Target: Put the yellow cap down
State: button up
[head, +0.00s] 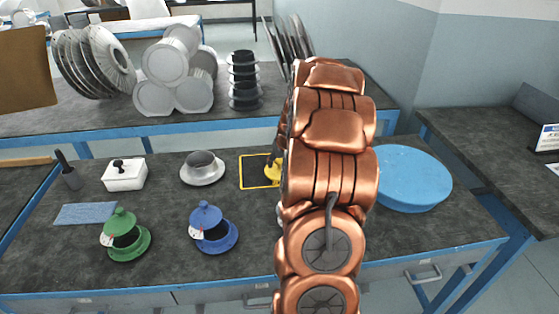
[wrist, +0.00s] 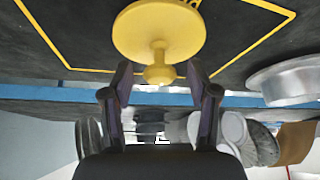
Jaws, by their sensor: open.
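The yellow cap (head: 272,174) sits on the dark bench, within a yellow outlined square (head: 241,172). In the head view my copper arm hides part of both. The wrist view is upside down and shows the cap's round disc (wrist: 160,30) on the bench top, with its knob pointing away from the bench. My gripper (wrist: 158,80) is open, its two fingertips on either side of the knob with visible gaps. In the head view the gripper is mostly hidden by my arm.
A grey flanged part (head: 202,169) stands left of the square; it also shows in the wrist view (wrist: 285,82). Green (head: 125,235) and blue (head: 212,229) flanged parts stand in front. A white box (head: 125,174) is farther left. A round blue disc (head: 411,179) lies right of my arm.

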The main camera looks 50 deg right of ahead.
jog(key=shift+r+p, duration=0.35)
jog(key=shift+r, duration=0.15)
jog(key=b+v, duration=0.2)
jog(key=v, duration=1)
jog(key=s+a+n+g+y, duration=0.1)
jog(key=s+a+n+y, duration=0.15)
jog(key=a, duration=1.15)
jog(key=s+a+n+g+y, duration=0.1)
jog(key=s+a+g, duration=0.15)
jog(key=a, duration=1.05)
jog(key=s+a+f+g, duration=0.1)
jog(key=s+a, duration=0.5)
jog(key=s, duration=0.4)
jog(key=s+a+f+n+g+h, duration=0.1)
jog(key=s+a+f+g, duration=0.1)
jog(key=s+a, duration=0.4)
jog(key=s, duration=0.4)
jog(key=shift+s+a+n+g, duration=0.1)
jog(key=shift+a+n+g, duration=0.05)
jog(key=shift+n+g, duration=0.1)
